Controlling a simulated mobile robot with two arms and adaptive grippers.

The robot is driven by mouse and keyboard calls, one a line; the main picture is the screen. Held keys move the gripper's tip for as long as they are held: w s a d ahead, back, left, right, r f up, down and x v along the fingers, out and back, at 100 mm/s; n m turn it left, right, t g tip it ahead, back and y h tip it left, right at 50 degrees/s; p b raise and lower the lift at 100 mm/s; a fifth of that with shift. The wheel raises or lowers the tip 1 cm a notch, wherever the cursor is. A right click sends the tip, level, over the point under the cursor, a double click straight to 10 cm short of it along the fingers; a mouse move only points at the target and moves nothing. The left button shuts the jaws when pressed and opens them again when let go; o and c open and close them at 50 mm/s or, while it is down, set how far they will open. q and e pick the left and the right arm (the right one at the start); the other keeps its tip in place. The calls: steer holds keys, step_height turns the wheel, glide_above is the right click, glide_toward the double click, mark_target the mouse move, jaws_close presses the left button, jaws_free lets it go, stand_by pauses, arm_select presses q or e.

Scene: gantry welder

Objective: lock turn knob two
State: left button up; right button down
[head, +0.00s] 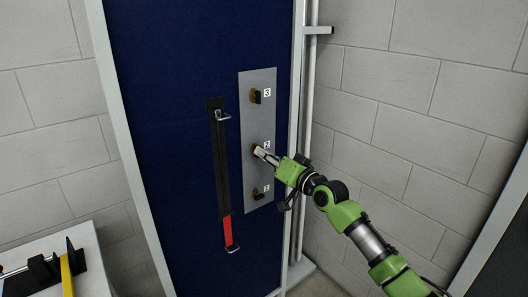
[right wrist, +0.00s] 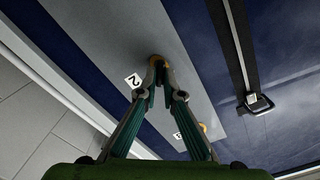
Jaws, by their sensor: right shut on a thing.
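A grey metal plate (head: 258,178) on the blue panel carries three turn knobs in a column. Knob three (head: 256,96) is at the top, knob two (head: 254,149) in the middle and knob one (head: 257,195) at the bottom. My right gripper (head: 260,152) is at knob two, shut on it. In the right wrist view the fingertips (right wrist: 160,84) close around the knob beside the label 2 (right wrist: 133,81), hiding most of it. How far the knob is turned cannot be told. My left gripper is out of view.
A black bar with a red lower end (head: 227,228) hangs on the blue panel (head: 180,100) left of the plate. A white pipe (head: 308,120) runs upright to the right. A bench (head: 85,240) with tools stands at lower left.

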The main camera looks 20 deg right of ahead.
steer(key=m+p, duration=0.4)
steer(key=m, duration=0.7)
steer(key=shift+d+f, duration=0.1)
stand_by(0.4)
steer(key=c, duration=2.2)
jaws_free()
steer(key=shift+f, duration=0.1)
steer(key=v, duration=1.2)
